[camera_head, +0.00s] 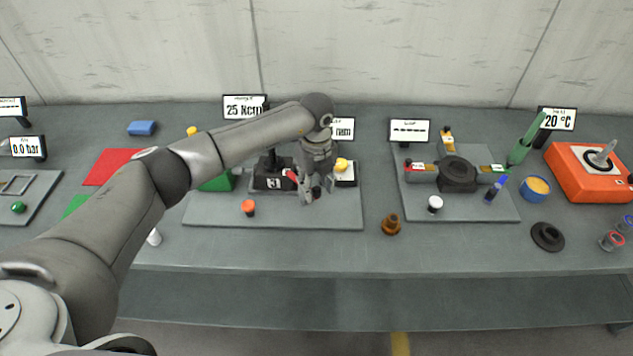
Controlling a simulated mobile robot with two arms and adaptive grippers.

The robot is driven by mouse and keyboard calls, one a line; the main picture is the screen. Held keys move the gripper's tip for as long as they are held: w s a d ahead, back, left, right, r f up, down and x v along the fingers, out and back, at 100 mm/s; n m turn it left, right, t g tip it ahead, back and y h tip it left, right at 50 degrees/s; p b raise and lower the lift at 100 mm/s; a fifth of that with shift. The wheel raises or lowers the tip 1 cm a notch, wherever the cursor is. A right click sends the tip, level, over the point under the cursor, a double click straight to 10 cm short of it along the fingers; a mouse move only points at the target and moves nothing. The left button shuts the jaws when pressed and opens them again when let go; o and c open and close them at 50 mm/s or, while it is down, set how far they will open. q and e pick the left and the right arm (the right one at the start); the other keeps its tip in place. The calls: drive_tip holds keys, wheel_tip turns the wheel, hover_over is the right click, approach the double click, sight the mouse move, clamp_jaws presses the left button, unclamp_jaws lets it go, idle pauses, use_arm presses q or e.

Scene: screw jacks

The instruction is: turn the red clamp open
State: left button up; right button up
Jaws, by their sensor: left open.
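A red clamp (292,176) shows as a small red lever on the black jack block (268,180), which stands on a grey base plate (215,215). My left gripper (314,196) is open and points down just to the right of the red lever. Its fingers are close to the lever; I cannot tell whether they touch it. The gripper and wrist hide part of the block's right side. My right gripper is not in view.
An orange knob (249,207) stands at the plate's front. A yellow knob (342,164) is right of my gripper, and a green block (218,183) is left. A brown part (391,225) and a second plate (480,208) with a valve lie right.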

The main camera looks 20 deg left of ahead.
use_arm(q)
drive_tip(key=shift+f, duration=0.5)
drive_tip(key=shift+c, duration=0.2)
clamp_jaws()
